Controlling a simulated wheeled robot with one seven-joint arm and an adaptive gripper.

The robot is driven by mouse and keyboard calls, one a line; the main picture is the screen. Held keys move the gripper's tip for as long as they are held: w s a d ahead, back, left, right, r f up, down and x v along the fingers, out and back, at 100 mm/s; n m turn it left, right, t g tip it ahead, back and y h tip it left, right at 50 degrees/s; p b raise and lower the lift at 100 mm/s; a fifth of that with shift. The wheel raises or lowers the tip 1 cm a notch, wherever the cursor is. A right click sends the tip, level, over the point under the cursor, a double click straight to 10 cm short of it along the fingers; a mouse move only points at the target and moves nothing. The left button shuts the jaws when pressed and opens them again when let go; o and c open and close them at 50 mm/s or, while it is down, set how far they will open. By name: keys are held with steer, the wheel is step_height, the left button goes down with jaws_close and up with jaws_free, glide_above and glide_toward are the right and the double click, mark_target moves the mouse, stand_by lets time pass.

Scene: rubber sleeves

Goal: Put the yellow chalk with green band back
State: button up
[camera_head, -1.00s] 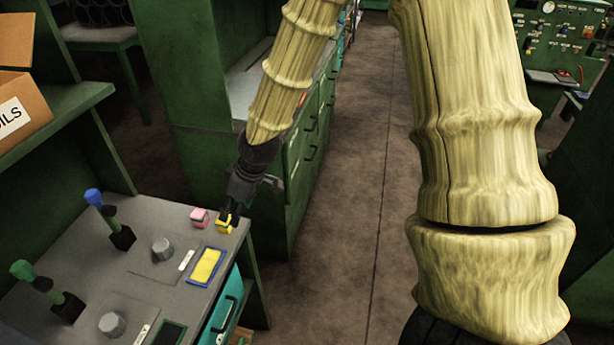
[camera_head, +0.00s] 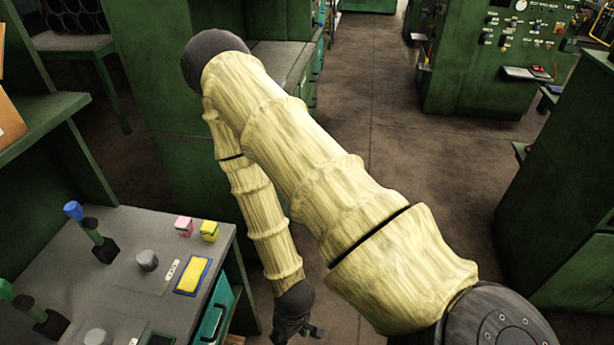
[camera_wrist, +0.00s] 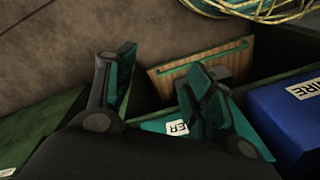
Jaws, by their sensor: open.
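The yellow chalk (camera_head: 210,230) is a small yellow block with some green on its lower part. It stands on the grey desk top (camera_head: 120,285), near its back right corner and just right of a pink block (camera_head: 184,226). My gripper (camera_head: 311,331) is off the desk, to its right and low, pointing down. The wrist view shows my gripper (camera_wrist: 160,68) open, with nothing between its fingers. The chalk does not show in the wrist view.
A yellow pad in a blue frame (camera_head: 193,276), knobs and levers are on the desk. A teal drawer front (camera_head: 213,309) is on its right side. Below my gripper are a wooden board (camera_wrist: 170,72), a blue box (camera_wrist: 285,115) and coiled cable (camera_wrist: 255,8).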

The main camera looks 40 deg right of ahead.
steer(key=s+d+f, duration=0.1)
steer(key=s+f, duration=0.1)
steer(key=s, duration=0.4)
steer(key=shift+f+m+h, duration=0.25)
steer(key=shift+m+h, duration=0.15)
stand_by(0.7)
